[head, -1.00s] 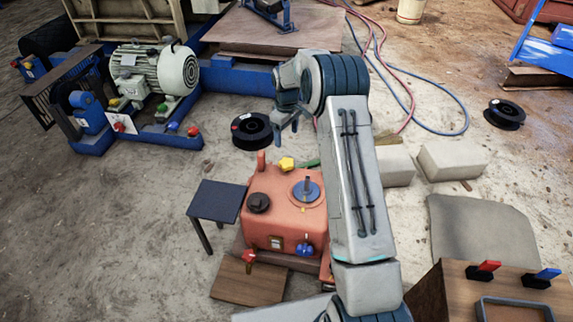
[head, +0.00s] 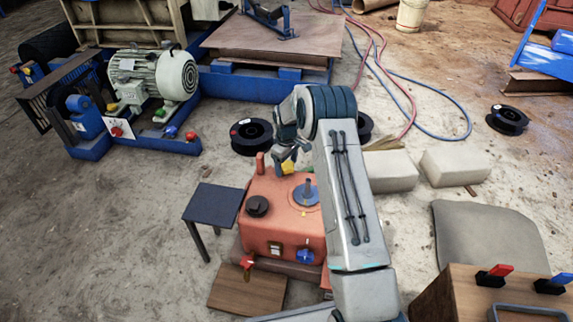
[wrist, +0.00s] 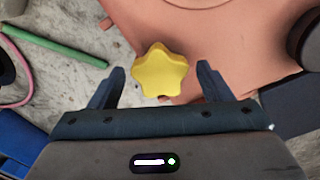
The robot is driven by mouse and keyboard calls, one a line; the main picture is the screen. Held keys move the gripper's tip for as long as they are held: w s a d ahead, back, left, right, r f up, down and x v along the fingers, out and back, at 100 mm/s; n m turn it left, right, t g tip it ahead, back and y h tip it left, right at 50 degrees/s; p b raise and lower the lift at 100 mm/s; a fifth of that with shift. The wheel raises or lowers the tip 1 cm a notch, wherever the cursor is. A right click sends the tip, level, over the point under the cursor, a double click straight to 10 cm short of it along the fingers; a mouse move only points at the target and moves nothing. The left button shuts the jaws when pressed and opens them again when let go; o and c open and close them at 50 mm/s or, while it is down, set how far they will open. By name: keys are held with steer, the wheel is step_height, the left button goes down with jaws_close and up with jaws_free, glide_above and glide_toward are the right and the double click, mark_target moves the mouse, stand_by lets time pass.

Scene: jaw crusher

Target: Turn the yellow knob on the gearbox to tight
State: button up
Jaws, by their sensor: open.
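The yellow knob (wrist: 160,72) is star-shaped and sits near the edge of the orange-red gearbox (wrist: 230,35). In the wrist view it lies between and a little beyond the fingertips of my gripper (wrist: 161,72), with a gap on each side. My gripper is open and empty. In the head view my gripper (head: 287,158) hangs just above the knob (head: 288,168) and partly hides it. The gearbox (head: 283,222) also carries a black cap (head: 257,206), a blue shaft piece (head: 307,192) and a blue knob (head: 305,257). I cannot read any tight marking.
A dark small table (head: 213,205) stands left of the gearbox. A black spool (head: 251,136) lies behind it, and pale blocks (head: 390,171) lie to the right. A green rod (wrist: 55,45) lies on the ground beside the gearbox.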

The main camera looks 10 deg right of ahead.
steer(key=c, duration=1)
steer(key=m+p, duration=0.1)
steer(key=m, duration=0.3)
steer(key=shift+r+p, duration=0.1)
steer(key=shift+p, duration=0.3)
steer(key=m+p, duration=0.1)
steer(key=m, duration=0.4)
steer(key=m+p, duration=0.1)
steer(key=m, duration=0.4)
steer(key=m+p, duration=0.1)
steer(key=m, duration=0.3)
steer(key=shift+m, duration=0.3)
